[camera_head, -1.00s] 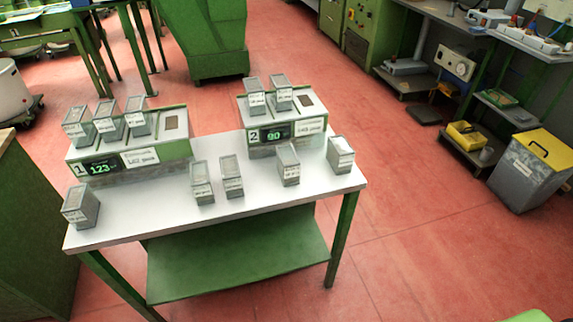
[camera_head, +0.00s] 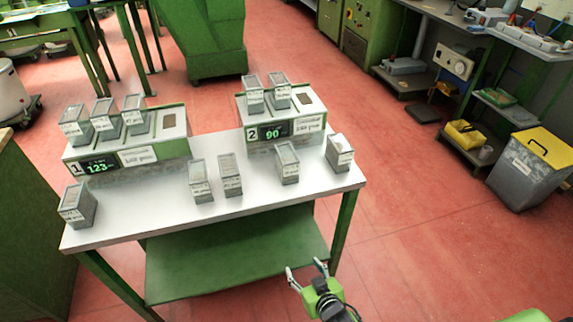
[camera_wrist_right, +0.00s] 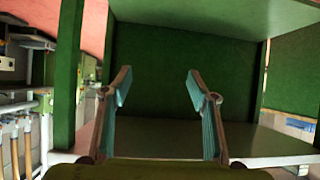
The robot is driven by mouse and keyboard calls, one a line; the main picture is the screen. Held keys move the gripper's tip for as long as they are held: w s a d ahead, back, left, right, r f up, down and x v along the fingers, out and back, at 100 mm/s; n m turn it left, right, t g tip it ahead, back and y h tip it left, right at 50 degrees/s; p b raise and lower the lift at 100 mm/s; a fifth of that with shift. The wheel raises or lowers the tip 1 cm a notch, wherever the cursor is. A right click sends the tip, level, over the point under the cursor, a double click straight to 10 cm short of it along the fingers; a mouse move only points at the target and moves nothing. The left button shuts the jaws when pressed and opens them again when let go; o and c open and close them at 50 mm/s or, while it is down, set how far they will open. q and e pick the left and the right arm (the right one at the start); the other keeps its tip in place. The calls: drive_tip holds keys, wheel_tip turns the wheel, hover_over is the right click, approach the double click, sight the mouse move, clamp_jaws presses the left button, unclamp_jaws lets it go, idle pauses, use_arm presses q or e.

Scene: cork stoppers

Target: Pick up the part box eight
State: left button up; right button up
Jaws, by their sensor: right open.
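Several small grey part boxes with white labels stand on a white-topped table (camera_head: 130,217). The labels are too small to read, so I cannot tell which is box eight. On the tabletop are a box at the left front (camera_head: 78,205), two side by side in the middle (camera_head: 201,182) (camera_head: 231,175), one right of them (camera_head: 287,163) and one near the right edge (camera_head: 340,153). My right gripper (camera_head: 305,268) is open and empty in front of the table, low at its front right. In the right wrist view its fingers (camera_wrist_right: 158,88) are apart with nothing between them. My left gripper is not in view.
Scale 1 (camera_head: 160,149), reading 123, carries three boxes. Scale 2 (camera_head: 310,118), reading 90, carries two. A green lower shelf (camera_head: 230,250) is under the tabletop. Red floor (camera_head: 430,250) is clear to the right, before a yellow-lidded bin (camera_head: 530,170).

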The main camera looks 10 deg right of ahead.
drive_tip(key=w+r+t, duration=0.2)
drive_tip(key=w+r, duration=0.1)
drive_tip(key=r, duration=0.5)
drive_tip(key=w+r+t, duration=0.2)
drive_tip(key=w+r, duration=0.1)
drive_tip(key=r, duration=0.4)
drive_tip(key=m+t, duration=0.1)
drive_tip(key=t, duration=0.1)
approach(287, 155)
drive_tip(key=w, duration=0.2)
drive_tip(key=w+f, duration=0.1)
drive_tip(key=w, duration=0.2)
drive_tip(key=shift+w+d+f, duration=0.1)
drive_tip(key=shift+w, duration=0.15)
drive_tip(key=shift+w+a+p, duration=0.15)
drive_tip(key=shift+w+p, duration=0.05)
drive_tip(key=shift+w, duration=1.2)
drive_tip(key=shift+w+a+p, duration=0.15)
drive_tip(key=shift+w+a, duration=0.05)
drive_tip(key=shift+w, duration=1.2)
drive_tip(key=shift+c, duration=0.3)
drive_tip(key=c, duration=1.2)
